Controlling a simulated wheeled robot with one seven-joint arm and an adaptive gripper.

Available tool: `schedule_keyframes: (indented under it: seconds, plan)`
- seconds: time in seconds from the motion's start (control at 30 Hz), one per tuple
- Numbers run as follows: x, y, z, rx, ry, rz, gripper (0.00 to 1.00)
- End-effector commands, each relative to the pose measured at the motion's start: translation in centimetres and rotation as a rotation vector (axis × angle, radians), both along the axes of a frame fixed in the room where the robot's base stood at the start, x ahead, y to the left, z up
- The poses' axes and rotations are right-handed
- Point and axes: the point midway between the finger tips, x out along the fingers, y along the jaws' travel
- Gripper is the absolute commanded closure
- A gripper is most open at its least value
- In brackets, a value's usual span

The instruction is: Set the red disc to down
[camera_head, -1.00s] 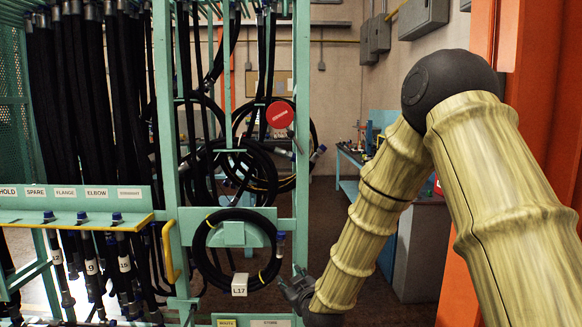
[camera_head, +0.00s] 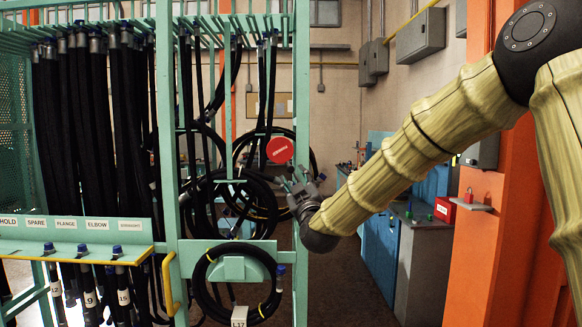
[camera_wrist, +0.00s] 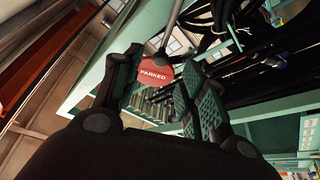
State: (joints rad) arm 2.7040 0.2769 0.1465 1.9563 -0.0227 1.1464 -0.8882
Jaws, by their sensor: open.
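The red disc (camera_head: 280,150) is a round sign on the teal rack, to the left of the rack's right post. In the wrist view the red disc (camera_wrist: 156,73) reads "PARKED" and hangs on a grey rod (camera_wrist: 174,28). My gripper (camera_head: 296,182) is just below and slightly right of the disc in the head view. In the wrist view my gripper (camera_wrist: 154,88) is open, with the disc showing between and beyond its two dark fingers. I cannot tell whether a finger touches the disc. Nothing is held.
Coiled black hoses (camera_head: 232,205) hang behind and left of the disc. A lower coil (camera_head: 205,290) bears a tag. The rack's right post (camera_head: 302,90) stands close to my gripper. An orange column (camera_head: 478,230) and grey-blue cabinets (camera_head: 418,265) stand at right.

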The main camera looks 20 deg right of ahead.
Motion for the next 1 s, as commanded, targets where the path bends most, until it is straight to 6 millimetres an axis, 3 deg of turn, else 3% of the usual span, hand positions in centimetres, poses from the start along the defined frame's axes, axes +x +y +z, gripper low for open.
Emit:
schedule_keyframes:
  seconds: [0.2,0.4,0.87,0.9,1.0]
  plan:
    - [3.4,-0.3,1.4,0.001,0.001,0.0,0.58]
    - [5.6,-0.4,2.1,0.001,0.001,0.001,0.58]
    - [6.6,-0.5,2.3,0.001,0.001,0.0,0.58]
    - [6.6,-0.5,2.3,0.001,0.001,0.0,0.6]
    - [6.6,-0.5,2.3,0.001,0.001,0.0,0.78]
